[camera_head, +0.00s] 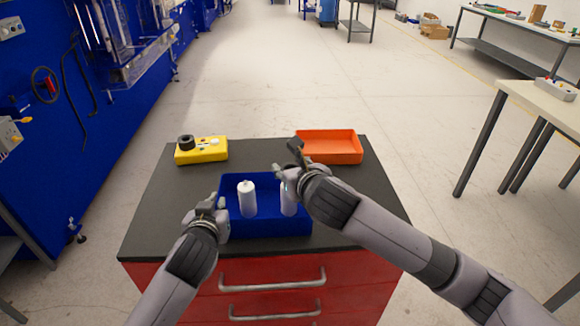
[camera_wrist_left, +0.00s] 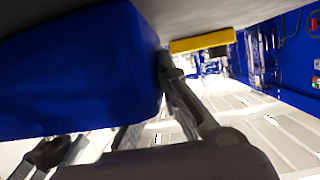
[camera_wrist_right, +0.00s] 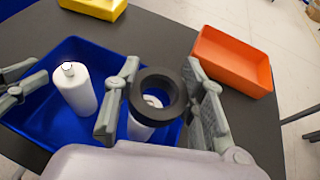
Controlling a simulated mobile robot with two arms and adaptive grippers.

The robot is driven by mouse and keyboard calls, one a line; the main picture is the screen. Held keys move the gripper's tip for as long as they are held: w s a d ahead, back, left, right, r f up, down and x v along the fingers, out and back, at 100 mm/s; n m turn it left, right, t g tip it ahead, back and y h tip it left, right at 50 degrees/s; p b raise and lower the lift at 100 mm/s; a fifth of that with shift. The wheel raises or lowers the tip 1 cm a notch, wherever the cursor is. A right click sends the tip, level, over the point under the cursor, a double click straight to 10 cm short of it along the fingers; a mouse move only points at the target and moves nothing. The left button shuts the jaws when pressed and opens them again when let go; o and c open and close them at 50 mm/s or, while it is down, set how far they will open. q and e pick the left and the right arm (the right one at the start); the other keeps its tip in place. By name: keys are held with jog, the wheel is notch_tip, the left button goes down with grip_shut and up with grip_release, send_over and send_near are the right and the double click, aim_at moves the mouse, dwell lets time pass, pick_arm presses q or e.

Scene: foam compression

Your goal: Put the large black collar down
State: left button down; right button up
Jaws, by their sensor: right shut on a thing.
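The large black collar (camera_wrist_right: 143,91) is a thick ring in the right wrist view. It sits between the fingers of my right gripper (camera_wrist_right: 158,100), which is shut on it. A white bottle (camera_wrist_right: 139,130) shows under and through the ring; I cannot tell whether they touch. In the head view my right gripper (camera_head: 284,165) is over the right side of the blue bin (camera_head: 265,224), and the collar is not clear there. My left gripper (camera_head: 211,204) is at the bin's left side; its fingers look apart in the left wrist view (camera_wrist_left: 115,135).
Another white bottle (camera_head: 247,200) stands in the bin's left part. A yellow box (camera_head: 201,154) carrying a smaller dark ring (camera_head: 185,142) stands at the back left. An empty orange tray (camera_head: 330,148) is at the back right. The dark cabinet top (camera_head: 155,215) is bare at left and right.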

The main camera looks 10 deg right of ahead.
jog(key=shift+f, duration=0.5)
jog(key=o, duration=1.2)
jog(key=shift+r, duration=0.3)
jog(key=v, duration=1.2)
jog(key=shift+r, duration=0.35)
jog(key=shift+o, duration=0.3)
